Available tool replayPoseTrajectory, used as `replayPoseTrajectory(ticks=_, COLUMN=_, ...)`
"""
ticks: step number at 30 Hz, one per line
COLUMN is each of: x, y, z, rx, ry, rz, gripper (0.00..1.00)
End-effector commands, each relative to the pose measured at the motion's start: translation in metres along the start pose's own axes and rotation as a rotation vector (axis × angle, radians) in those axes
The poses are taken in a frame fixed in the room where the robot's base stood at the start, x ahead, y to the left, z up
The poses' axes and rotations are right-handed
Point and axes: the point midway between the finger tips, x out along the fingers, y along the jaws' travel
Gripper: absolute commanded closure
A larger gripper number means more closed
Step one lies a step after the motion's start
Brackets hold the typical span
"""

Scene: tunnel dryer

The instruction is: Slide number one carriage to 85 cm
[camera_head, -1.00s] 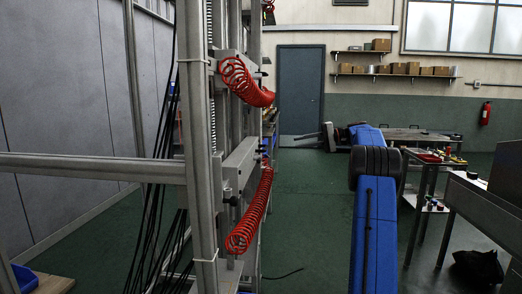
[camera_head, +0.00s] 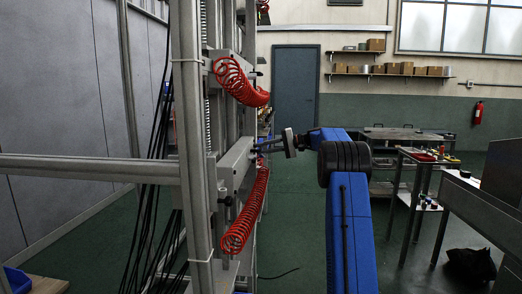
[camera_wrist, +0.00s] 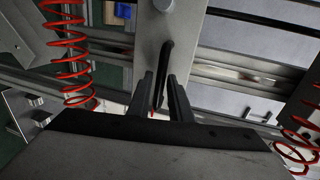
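Two grey carriages ride on the upright frame in the head view, an upper one (camera_head: 226,66) and a lower one (camera_head: 236,160). I cannot read a number on either, nor a scale. My gripper (camera_head: 258,147) reaches from the right to the lower carriage's face. In the wrist view a light grey plate (camera_wrist: 155,45) carries a dark bar handle (camera_wrist: 167,60). My gripper's two fingers (camera_wrist: 160,80) stand apart, one on each side of the handle's near end, with gaps showing. Whether the fingertips touch the handle is unclear.
Red coiled hoses hang at the upper carriage (camera_head: 240,82) and lower carriage (camera_head: 240,225). A frame post (camera_head: 190,150) and crossbar (camera_head: 90,168) stand at the left, with black cables behind. Benches (camera_head: 480,215) stand at the right. Green floor is open between.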

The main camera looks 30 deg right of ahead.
Motion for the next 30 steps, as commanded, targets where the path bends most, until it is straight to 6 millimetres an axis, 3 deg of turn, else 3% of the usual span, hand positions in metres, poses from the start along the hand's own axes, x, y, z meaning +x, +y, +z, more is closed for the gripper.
replayPoseTrajectory(ticks=13, x=0.01, y=0.0, z=0.0, rx=0.0, ry=0.0, rz=0.0, gripper=0.81)
replayPoseTrajectory(ticks=15, x=0.01, y=0.0, z=0.0, rx=0.0, ry=0.0, rz=0.0, gripper=0.98)
replayPoseTrajectory(ticks=22, x=0.01, y=0.003, z=0.0, rx=0.001, ry=0.0, rz=0.001, gripper=1.0)
replayPoseTrajectory(ticks=26, x=0.015, y=0.024, z=0.0, rx=0.006, ry=-0.002, rz=0.001, gripper=1.0)
replayPoseTrajectory(ticks=30, x=0.023, y=0.063, z=0.0, rx=0.009, ry=-0.003, rz=0.002, gripper=1.0)
